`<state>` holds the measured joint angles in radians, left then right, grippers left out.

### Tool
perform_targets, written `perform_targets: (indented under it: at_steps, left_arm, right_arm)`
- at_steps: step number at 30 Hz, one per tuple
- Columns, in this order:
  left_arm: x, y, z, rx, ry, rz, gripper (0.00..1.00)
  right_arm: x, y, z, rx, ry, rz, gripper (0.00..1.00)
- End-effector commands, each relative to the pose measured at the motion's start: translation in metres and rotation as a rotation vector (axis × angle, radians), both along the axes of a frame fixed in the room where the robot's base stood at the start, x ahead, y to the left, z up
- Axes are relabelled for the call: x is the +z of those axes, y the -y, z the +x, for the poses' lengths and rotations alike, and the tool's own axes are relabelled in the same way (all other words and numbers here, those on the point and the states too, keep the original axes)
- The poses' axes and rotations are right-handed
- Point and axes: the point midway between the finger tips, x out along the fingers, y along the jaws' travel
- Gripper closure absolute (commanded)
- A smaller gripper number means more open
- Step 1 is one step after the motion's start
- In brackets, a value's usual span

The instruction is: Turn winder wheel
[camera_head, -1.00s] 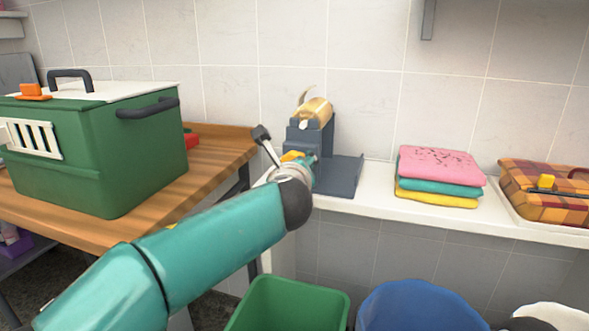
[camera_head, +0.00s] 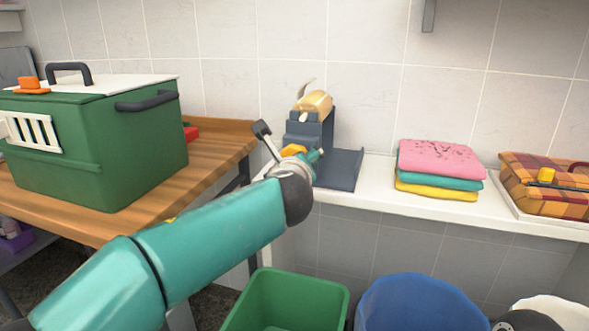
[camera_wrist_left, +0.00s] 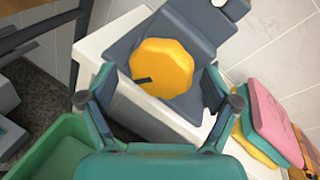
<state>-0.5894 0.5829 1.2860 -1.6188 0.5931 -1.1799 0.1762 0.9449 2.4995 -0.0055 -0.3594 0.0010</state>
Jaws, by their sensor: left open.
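The winder (camera_head: 342,168) is a dark blue-grey stand with a pale wooden roll (camera_head: 316,103) on top, on the white shelf by the tiled wall. Its yellow wheel (camera_head: 293,150) is partly hidden behind my left wrist in the head view. In the left wrist view the wheel (camera_wrist_left: 165,66) shows as a faceted yellow disc with a small dark bar low on its face. My left gripper (camera_wrist_left: 161,82) is open, one finger on each side of the wheel in that view. Whether the fingers touch the wheel I cannot tell.
A green kennel (camera_head: 125,150) stands on the wooden table (camera_head: 225,142) at left. Folded towels (camera_head: 440,160) and a plaid bundle (camera_head: 545,190) lie along the shelf (camera_head: 380,195) to the right. A green bin (camera_head: 262,300) and a blue bin (camera_head: 420,300) stand below.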

Motion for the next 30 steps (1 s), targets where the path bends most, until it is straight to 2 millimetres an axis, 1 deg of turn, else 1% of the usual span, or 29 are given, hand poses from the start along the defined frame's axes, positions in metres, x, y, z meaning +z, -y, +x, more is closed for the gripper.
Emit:
perform_targets:
  at_steps: [5, 12, 15, 18, 23, 30]
  left_arm:
    - [0.006, -0.001, -0.022, -0.002, 0.001, 0.001, 0.11]
    - [0.015, -0.003, -0.070, -0.003, 0.001, 0.000, 0.11]
    - [0.018, -0.004, -0.088, -0.003, 0.001, -0.001, 0.11]
    - [0.021, -0.005, -0.101, -0.004, 0.000, 0.000, 0.11]
    - [0.022, -0.006, -0.112, -0.001, -0.002, 0.001, 0.11]
    - [0.022, -0.006, -0.113, -0.001, -0.002, 0.001, 0.11]
  right_arm:
    - [0.000, 0.000, 0.000, 0.000, 0.000, 0.000, 0.60]
    - [0.000, 0.000, 0.000, 0.000, 0.000, 0.000, 0.60]
    - [0.000, 0.000, 0.000, 0.000, 0.000, 0.000, 0.60]
    - [0.000, 0.000, 0.000, 0.000, 0.000, 0.000, 0.60]
    - [0.000, 0.000, 0.000, 0.000, 0.000, 0.000, 0.60]
    - [0.000, 0.000, 0.000, 0.000, -0.001, 0.000, 0.60]
